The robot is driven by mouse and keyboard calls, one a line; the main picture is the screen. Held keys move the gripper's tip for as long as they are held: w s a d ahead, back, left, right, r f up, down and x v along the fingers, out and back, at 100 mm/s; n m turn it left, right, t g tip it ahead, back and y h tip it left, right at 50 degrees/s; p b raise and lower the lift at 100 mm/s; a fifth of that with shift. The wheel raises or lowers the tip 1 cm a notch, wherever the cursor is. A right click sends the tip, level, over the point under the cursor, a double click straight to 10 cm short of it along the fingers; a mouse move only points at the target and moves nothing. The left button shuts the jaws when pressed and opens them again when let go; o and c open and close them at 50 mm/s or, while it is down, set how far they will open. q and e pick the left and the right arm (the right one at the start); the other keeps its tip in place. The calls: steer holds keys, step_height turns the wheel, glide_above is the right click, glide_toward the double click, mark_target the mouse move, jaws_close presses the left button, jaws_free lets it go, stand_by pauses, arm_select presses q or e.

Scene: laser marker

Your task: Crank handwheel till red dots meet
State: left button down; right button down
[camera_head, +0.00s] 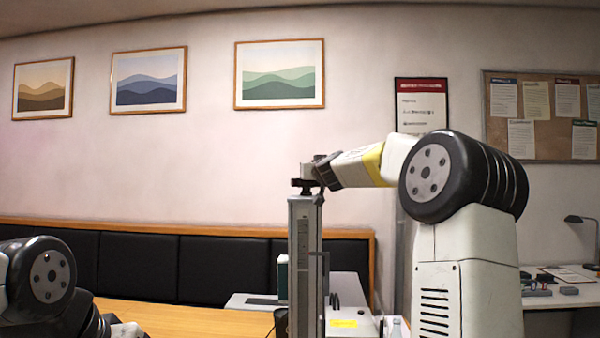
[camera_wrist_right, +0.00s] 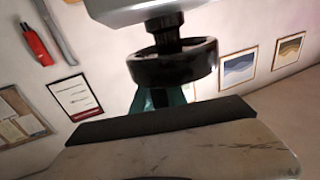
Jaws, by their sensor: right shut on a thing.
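The marker's upright grey column (camera_head: 304,265) stands in the middle of the head view, with a scale on its front. The black handwheel (camera_head: 303,183) sits on top of the column. In the wrist view the handwheel (camera_wrist_right: 175,63) is a dark ring on a short shaft, seen upside down below the grey column top. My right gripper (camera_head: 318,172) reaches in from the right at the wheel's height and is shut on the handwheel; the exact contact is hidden. My left arm shows at lower left, its gripper out of view. No red dots are visible; the column's lower part is cut off.
A pale machine base with a yellow label (camera_head: 344,323) stands around the column's foot. The wooden table (camera_head: 190,318) is bare at left, before a black padded bench (camera_head: 140,264). A desk with a lamp (camera_head: 582,225) is at far right.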

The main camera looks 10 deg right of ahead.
steer(key=shift+w+d+f+n+y, duration=0.1)
steer(key=shift+d+n+y, duration=0.1)
steer(key=shift+n+y, duration=0.45)
steer(key=shift+w+n+y, duration=0.1)
steer(key=shift+n+y, duration=0.15)
steer(key=shift+y, duration=0.7)
steer(key=shift+w+a+n+g+y, duration=0.2)
steer(key=shift+n+g+y, duration=0.2)
steer(key=shift+n+y, duration=0.65)
steer(key=shift+w+a+n+g+y, duration=0.15)
steer(key=shift+n+g+y, duration=0.4)
steer(key=shift+y, duration=0.8)
steer(key=shift+s+a+n+y, duration=0.1)
steer(key=shift+n+y, duration=0.4)
steer(key=shift+y, duration=0.1)
steer(key=c, duration=1.3)
jaws_free()
steer(key=shift+v, duration=3.85)
steer(key=shift+r, duration=0.2)
